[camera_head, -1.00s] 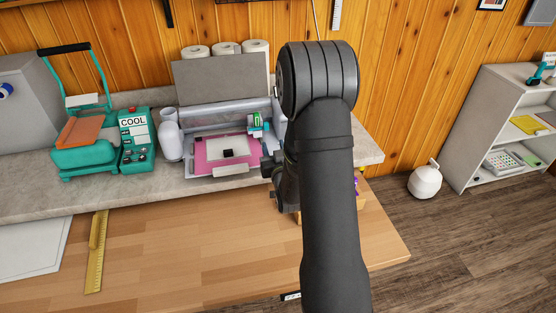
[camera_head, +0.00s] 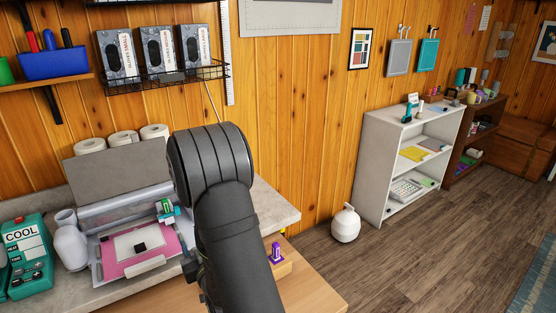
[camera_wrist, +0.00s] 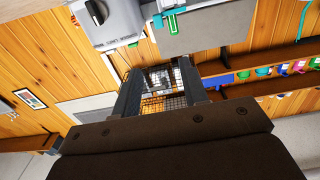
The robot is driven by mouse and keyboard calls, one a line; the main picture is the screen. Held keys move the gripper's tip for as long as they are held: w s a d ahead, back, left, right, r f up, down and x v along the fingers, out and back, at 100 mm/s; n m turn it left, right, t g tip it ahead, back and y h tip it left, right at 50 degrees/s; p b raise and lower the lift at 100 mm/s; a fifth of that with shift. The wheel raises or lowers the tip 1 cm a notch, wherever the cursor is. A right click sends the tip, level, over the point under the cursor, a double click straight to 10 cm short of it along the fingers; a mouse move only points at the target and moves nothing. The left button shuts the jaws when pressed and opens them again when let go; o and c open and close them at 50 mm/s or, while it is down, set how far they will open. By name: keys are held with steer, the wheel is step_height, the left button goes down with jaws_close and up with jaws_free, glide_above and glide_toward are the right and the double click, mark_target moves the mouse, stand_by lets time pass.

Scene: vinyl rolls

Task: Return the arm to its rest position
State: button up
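My arm (camera_head: 235,235) rises from the bottom of the head view, its thick dark elbow in front of the cutting machine's right end. My gripper mostly hides behind the arm in the head view. In the wrist view my gripper (camera_wrist: 160,74) shows two dark fingers held apart, with nothing between them. The wire basket on the wall shows through the gap, well beyond the fingertips. The wrist picture is tilted, with the wall and shelves behind the fingers.
The cutting machine (camera_head: 165,210) holds a pink mat (camera_head: 118,265) on the stone counter. A teal COOL box (camera_head: 28,265) and a white jug (camera_head: 70,247) stand left of it. A purple item (camera_head: 276,253) is right of my arm. Open floor (camera_head: 420,240) lies right, before a white shelf (camera_head: 362,185).

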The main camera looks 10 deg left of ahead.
mark_target(176, 209)
steer(key=x, duration=1.7)
steer(key=shift+w+a+f, duration=0.1)
steer(key=shift+a, duration=0.1)
steer(key=shift+s+d+m+t+h, duration=0.1)
steer(key=shift+s+m+t+h, duration=0.3)
steer(key=shift+m+t+h, duration=0.35)
steer(key=shift+s+d+m+t+h, duration=0.1)
steer(key=shift+s+m+t+h, duration=0.4)
steer(key=shift+h, duration=0.45)
steer(key=v, duration=1.7)
steer(key=shift+w+a+f+g, duration=0.1)
steer(key=shift+w+a+g, duration=0.55)
steer(key=shift+a, duration=0.65)
steer(key=shift+w+a+f+g, duration=0.15)
steer(key=shift+w+a+g, duration=0.45)
steer(key=shift+a, duration=0.7)
steer(key=shift+w+a+f+g, duration=0.1)
steer(key=shift+w+a+g, duration=0.3)
steer(key=shift+a+g, duration=0.65)
